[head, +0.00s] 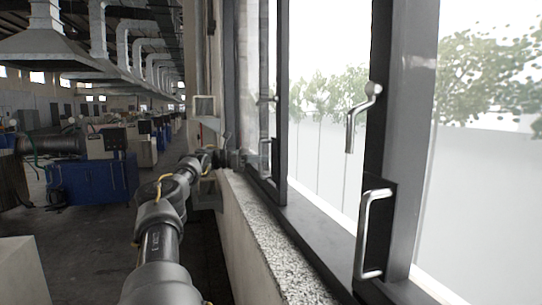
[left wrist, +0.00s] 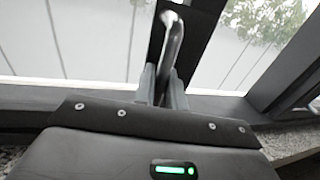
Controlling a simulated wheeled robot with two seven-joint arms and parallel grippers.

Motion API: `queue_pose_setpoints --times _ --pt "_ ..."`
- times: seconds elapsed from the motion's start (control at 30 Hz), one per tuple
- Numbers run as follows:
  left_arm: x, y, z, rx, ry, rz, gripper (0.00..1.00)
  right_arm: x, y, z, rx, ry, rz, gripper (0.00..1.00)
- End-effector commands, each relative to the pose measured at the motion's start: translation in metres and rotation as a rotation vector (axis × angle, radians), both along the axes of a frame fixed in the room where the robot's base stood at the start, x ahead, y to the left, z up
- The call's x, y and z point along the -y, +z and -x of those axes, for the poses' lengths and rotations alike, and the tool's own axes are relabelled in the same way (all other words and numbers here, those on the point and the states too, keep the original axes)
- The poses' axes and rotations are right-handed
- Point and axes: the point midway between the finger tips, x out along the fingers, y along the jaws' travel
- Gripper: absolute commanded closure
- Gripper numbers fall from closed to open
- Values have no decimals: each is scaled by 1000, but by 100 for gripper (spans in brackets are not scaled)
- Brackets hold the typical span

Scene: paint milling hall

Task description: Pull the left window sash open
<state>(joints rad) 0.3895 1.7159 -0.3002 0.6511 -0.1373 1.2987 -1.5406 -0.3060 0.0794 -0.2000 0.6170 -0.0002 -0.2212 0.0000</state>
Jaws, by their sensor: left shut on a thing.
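The left window sash (head: 281,95) is the far, dark-framed one in the head view. I cannot tell how far it stands open. Its metal pull handle (left wrist: 175,38) rises upright in the left wrist view, on a dark plate. My left gripper (left wrist: 164,88) is shut on this handle, with one finger on each side of its lower part. In the head view my left arm reaches forward along the wall to the gripper (head: 258,159), which is small and partly hidden by the frame. My right gripper is in neither view.
The near sash at right carries a bent lever (head: 351,128) and a pull handle (head: 364,235). A speckled stone sill (head: 262,232) runs below the windows. Blue machines (head: 92,180) stand at left, with bare floor between them and my arm.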

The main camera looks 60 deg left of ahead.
Motion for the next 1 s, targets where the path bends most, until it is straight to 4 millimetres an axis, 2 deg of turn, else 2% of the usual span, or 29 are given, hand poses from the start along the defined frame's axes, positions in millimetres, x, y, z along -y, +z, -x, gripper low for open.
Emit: queue_pose_setpoints --times 0.13,0.37,0.4,0.5,0.83,1.0 --pt "-1 1 3 3 0 -3 100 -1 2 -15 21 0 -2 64" --pt "-1 0 2 3 -1 -3 100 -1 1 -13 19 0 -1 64" --pt "-1 0 2 3 -1 -3 82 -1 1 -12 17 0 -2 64" --pt "-1 0 2 2 0 -3 70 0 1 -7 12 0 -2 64" --pt "-3 -2 4 2 2 -2 70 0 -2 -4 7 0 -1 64" --pt "-10 -5 26 3 3 -4 70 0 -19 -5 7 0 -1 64"
